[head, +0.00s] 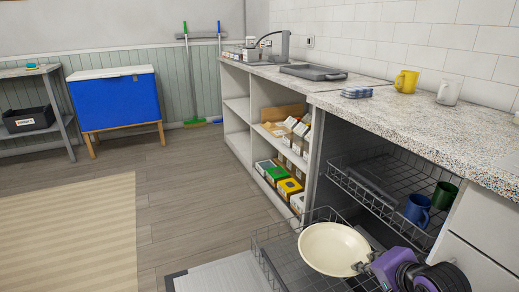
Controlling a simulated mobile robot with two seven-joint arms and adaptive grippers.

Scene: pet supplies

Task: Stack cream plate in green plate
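The cream plate (333,250) is in the lower middle right of the head view, over the pulled-out lower wire rack. My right gripper (361,267), purple and black, reaches in from the lower right. Its fingertips are at the plate's right rim and look closed on it. The plate hides part of the rack, so I cannot tell whether it touches the wires. No green plate can be made out. My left gripper is not in view.
The lower wire rack (268,243) juts out from the counter. The upper rack holds a blue mug (417,209) and a green mug (444,195). The granite counter (420,119) bears a yellow mug (406,81) and a white mug (449,92).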

